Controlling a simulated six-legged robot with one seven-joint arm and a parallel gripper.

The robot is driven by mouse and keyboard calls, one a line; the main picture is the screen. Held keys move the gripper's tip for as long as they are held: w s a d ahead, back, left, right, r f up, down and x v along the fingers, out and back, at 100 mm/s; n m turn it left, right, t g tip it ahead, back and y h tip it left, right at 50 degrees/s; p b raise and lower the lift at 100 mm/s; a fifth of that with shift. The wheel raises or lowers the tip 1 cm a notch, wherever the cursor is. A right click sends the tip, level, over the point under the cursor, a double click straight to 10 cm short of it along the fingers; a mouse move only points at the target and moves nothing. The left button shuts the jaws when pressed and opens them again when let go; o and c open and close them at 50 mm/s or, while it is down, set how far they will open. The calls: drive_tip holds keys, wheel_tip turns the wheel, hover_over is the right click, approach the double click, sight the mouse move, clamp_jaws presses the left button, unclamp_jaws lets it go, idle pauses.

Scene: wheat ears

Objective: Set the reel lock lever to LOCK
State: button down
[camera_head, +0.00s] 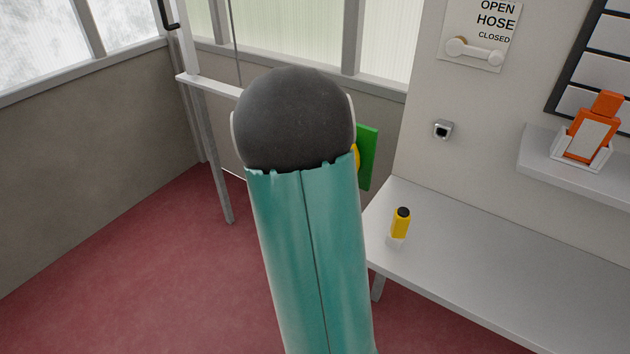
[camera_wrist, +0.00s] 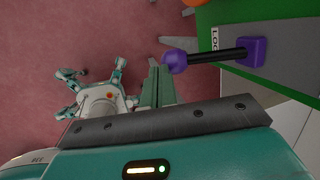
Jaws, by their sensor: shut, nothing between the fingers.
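In the wrist view the lever (camera_wrist: 222,55) is a black rod with a purple round knob (camera_wrist: 175,62) at its left end and a purple block (camera_wrist: 256,51) at its right end. It sits on a grey and green unit. A white label (camera_wrist: 214,41) reading "LOC" stands right beside the rod, its end seemingly covered by it. My gripper (camera_wrist: 156,66) is shut and empty, its green fingers together just left of the knob; I cannot tell whether they touch. In the head view my arm hides the lever and gripper; only part of a green panel (camera_head: 368,158) shows.
In the head view a grey bench (camera_head: 470,265) with a yellow bottle (camera_head: 401,223) stands at the right. A wall shelf (camera_head: 540,160) holds an orange item (camera_head: 590,130). The red floor at left is clear.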

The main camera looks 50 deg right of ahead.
drive_tip(key=shift+f, duration=0.95)
